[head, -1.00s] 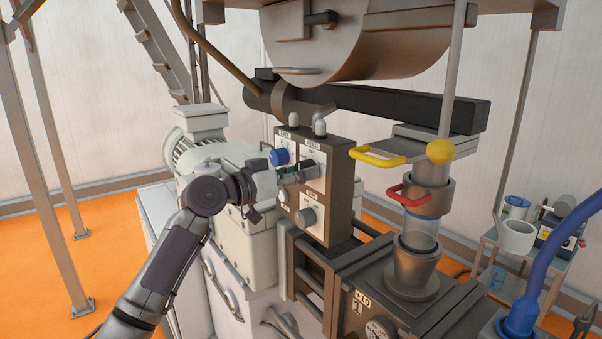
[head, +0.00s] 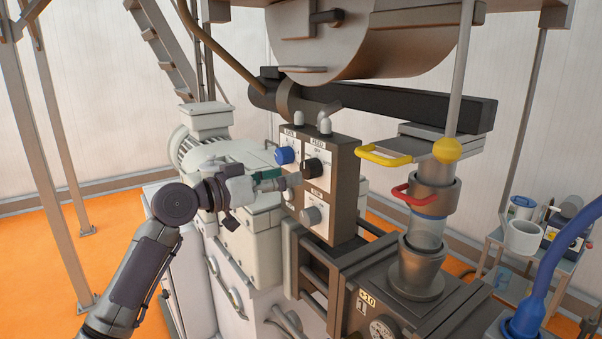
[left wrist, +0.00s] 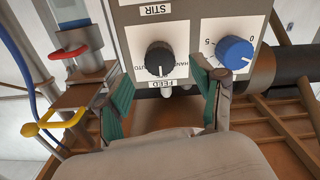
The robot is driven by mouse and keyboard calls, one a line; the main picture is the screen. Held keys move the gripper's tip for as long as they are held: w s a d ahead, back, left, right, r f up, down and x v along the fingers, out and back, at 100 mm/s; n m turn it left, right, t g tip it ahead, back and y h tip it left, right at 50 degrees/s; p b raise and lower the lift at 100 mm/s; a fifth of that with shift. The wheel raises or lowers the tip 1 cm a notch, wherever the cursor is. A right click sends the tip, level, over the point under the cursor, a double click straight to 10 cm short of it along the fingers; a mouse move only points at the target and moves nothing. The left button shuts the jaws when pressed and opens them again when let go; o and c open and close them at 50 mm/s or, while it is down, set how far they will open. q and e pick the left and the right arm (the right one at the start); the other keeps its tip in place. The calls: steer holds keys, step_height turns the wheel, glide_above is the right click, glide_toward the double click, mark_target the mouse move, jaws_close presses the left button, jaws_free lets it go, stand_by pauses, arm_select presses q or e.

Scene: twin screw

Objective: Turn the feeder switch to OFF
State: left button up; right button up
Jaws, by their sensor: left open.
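The feeder switch is a black knob (head: 314,166) on the white FEED plate, upper right on the control box in the head view. It also shows near the middle of the left wrist view (left wrist: 160,58), upside down, with HAND and AUTO marks beside it. My left gripper (head: 284,180) is open, with teal finger pads, in front of the panel and left of the switch in the head view. In the left wrist view the open fingers (left wrist: 164,98) stand either side of the FEED label, apart from the knob. My right gripper is not visible.
A blue dial (head: 284,156) is left of the switch, and a grey STIR knob (head: 311,216) is below it. Two pale domed fittings top the control box (head: 346,190). Yellow (head: 383,155) and red (head: 412,196) handles stand to the right. A pale motor (head: 215,150) is behind my arm.

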arm_select(q)
steer(key=v, duration=0.6)
